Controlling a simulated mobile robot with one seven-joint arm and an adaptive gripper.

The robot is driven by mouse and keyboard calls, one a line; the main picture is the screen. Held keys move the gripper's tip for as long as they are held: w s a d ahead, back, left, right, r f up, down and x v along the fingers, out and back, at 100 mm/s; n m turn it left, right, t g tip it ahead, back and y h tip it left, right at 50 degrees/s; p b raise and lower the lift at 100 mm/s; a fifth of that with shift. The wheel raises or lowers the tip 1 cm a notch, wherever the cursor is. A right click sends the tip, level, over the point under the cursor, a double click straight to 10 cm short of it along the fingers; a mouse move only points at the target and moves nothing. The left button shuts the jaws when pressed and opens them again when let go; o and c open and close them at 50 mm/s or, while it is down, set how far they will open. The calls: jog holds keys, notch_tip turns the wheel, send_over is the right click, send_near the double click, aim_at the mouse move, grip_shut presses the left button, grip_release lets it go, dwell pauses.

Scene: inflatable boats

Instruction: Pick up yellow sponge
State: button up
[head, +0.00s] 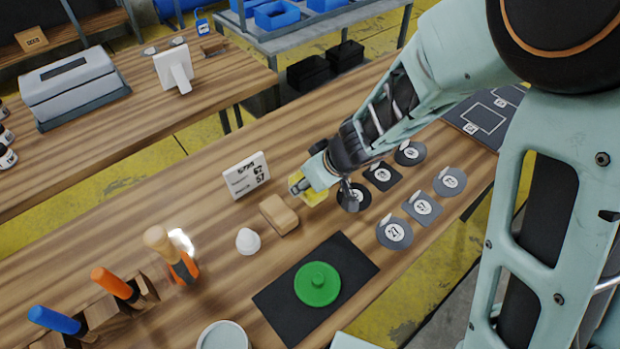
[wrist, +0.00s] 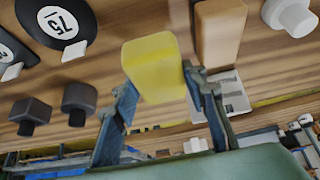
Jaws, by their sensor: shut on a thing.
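The yellow sponge (wrist: 153,68) is between the two fingers of my gripper (wrist: 160,95) in the wrist view. The fingers are shut on it from both sides. In the head view the sponge (head: 314,192) shows in part at the end of my gripper (head: 305,185), next to a tan block. Whether the sponge touches the table or is held above it is hard to tell.
The tan block (head: 279,214) and a white knob (head: 248,241) are close by. A white sign (head: 246,175) stands behind. Several numbered dark discs and plates (head: 394,233) lie to the right. A black mat (head: 345,268) holds a green lid (head: 317,284). Handled tools (head: 115,284) stand at the left.

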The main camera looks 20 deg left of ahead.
jog(key=s+r+p, duration=0.4)
jog(key=s+r, duration=0.4)
jog(key=s, duration=0.5)
jog(key=shift+r, duration=0.35)
jog(key=shift+d, duration=0.2)
jog(key=o, duration=0.3)
jog(key=shift+w, duration=0.1)
jog(key=c, duration=0.4)
jog(key=shift+w+d, duration=0.1)
